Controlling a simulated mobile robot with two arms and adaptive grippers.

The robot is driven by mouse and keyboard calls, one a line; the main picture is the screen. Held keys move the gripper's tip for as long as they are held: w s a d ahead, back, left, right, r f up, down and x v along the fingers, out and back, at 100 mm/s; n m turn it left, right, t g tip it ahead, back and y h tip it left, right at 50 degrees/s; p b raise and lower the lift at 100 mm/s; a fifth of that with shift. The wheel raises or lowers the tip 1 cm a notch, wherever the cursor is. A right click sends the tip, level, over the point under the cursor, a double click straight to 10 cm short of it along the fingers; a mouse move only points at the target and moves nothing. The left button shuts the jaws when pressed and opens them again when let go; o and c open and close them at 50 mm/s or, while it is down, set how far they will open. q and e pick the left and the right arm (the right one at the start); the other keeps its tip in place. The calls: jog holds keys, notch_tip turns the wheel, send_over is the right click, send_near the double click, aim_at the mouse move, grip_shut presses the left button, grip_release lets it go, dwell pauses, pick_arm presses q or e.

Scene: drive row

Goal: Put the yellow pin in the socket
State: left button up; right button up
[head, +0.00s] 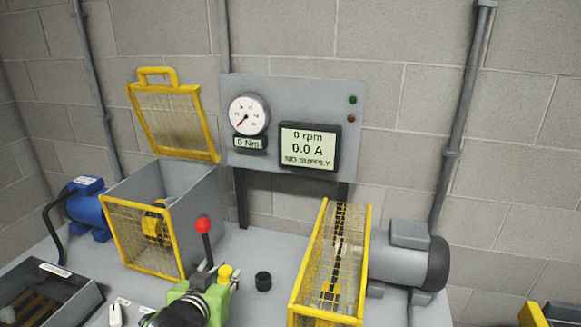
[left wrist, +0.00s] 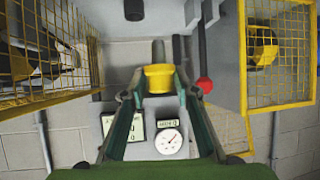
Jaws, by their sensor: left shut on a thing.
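The yellow pin (head: 226,271) is held by my left gripper (head: 222,281), above the bench and to the left of the socket. In the left wrist view the pin's yellow head (left wrist: 159,77) sits between the fingers of the left gripper (left wrist: 160,88), with a grey shaft extending beyond it. The socket (head: 263,281) is a small black round cup on the bench, apart from the pin. A dark round thing at the top of the left wrist view (left wrist: 134,9) looks like the same socket. My right gripper is not in view.
A red-knobbed lever (head: 203,226) stands close behind my left gripper. An open yellow mesh guard box (head: 150,245) is left, and a yellow mesh belt guard (head: 331,270) with a grey motor (head: 398,264) is right. The panel display (head: 308,148) reads NO SUPPLY.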

pick_arm(q)
jog(key=s+r+m+g+h, duration=0.2)
jog(key=s+m+h, duration=0.3)
jog(key=s, duration=0.2)
jog(key=s+r+m+g+h, duration=0.2)
jog(key=s+m+g+h, duration=0.1)
jog(key=s, duration=0.5)
jog(key=m+h, duration=0.1)
jog(key=m, duration=0.1)
jog(key=shift+d+m+h, duration=0.2)
jog(key=shift+m+h, duration=0.2)
